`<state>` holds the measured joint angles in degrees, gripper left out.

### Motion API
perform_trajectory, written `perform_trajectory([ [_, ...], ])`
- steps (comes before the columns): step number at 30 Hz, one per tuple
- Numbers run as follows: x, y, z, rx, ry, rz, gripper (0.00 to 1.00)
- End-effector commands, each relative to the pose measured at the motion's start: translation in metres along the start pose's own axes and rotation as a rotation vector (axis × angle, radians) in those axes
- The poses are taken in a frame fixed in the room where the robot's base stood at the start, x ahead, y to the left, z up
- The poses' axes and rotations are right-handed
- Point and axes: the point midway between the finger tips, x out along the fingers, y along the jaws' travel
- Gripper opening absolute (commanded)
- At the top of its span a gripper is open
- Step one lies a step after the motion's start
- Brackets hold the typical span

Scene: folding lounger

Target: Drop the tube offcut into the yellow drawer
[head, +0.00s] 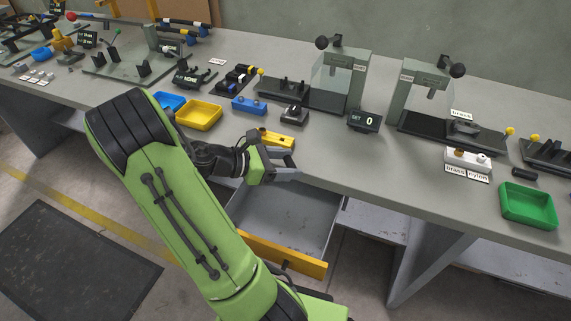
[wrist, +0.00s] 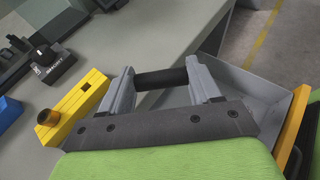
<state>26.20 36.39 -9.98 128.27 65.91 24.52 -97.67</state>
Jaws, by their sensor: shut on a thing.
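The tube offcut (wrist: 161,78) is a short dark cylinder in the wrist view. My gripper (wrist: 160,80) is shut on it, and it spans crosswise between the two grey fingers. In the head view my gripper (head: 286,166) is near the bench's front edge, above the back of the open drawer; I cannot make out the tube there. The yellow drawer (head: 285,256) is pulled out under the bench, with a yellow front and a grey interior that looks empty in the part I see. In the wrist view its yellow front (wrist: 292,128) is at the right.
A yellow block (wrist: 78,107) with a round brass-coloured piece stands on the bench beside my gripper. Yellow (head: 199,115) and blue (head: 168,102) trays lie behind it. A small display (head: 365,120) and a green tray (head: 528,204) are to the right. The bench edge borders the drawer.

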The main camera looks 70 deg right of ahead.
Motion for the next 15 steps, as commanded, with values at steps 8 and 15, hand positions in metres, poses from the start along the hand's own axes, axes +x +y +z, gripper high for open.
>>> perform_trajectory([
  [8, 0.0072, 0.0001, -0.0174, 0.001, 0.001, 0.0, 0.29],
  [15, 0.0067, 0.0, -0.0159, 0.001, 0.0, 0.0, 0.79],
])
